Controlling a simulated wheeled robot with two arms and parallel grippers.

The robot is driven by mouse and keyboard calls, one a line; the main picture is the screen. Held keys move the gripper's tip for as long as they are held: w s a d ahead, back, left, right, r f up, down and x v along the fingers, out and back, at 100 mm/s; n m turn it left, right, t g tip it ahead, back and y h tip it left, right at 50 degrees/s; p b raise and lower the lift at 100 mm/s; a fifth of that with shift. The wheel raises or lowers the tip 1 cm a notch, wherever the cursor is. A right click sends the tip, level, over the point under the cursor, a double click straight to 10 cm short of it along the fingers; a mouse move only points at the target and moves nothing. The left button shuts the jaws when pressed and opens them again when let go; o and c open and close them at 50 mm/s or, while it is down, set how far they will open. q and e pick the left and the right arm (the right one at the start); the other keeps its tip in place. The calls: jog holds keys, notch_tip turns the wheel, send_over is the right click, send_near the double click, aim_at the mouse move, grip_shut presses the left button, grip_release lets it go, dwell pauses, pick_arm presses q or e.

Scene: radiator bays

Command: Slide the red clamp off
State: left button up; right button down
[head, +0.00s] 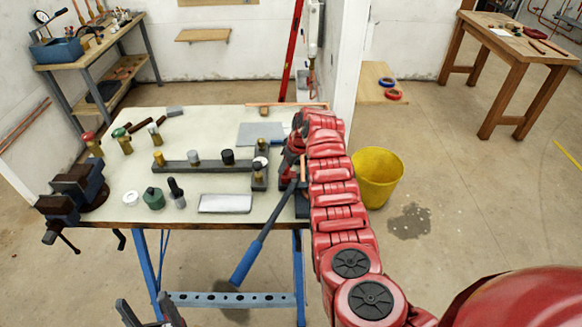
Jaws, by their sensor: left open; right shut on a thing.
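My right arm reaches up over the right end of the workbench and folds down there. My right gripper (291,168) is partly hidden by the arm, beside the top of a long blue-handled lever (262,228). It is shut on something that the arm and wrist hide. I cannot pick out the red clamp apart from the red arm links. A short copper piece (303,166) shows beside the wrist. My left gripper (150,312) is open and empty at the bottom edge, low in front of the bench.
The lever overhangs the front edge. A yellow bucket (377,178) stands to the right on open floor.

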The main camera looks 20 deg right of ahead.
jog(key=c, duration=0.9)
grip_release()
jog(key=shift+a, duration=0.2)
jog(key=o, duration=0.4)
jog(key=shift+w+a, duration=0.1)
jog(key=shift+a, duration=0.05)
jog(key=shift+c, duration=0.2)
jog(key=shift+d+r, duration=0.1)
jog(key=shift+d, duration=0.1)
jog(key=shift+r, duration=0.15)
jog(key=b+v, duration=0.1)
jog(key=v, duration=1.6)
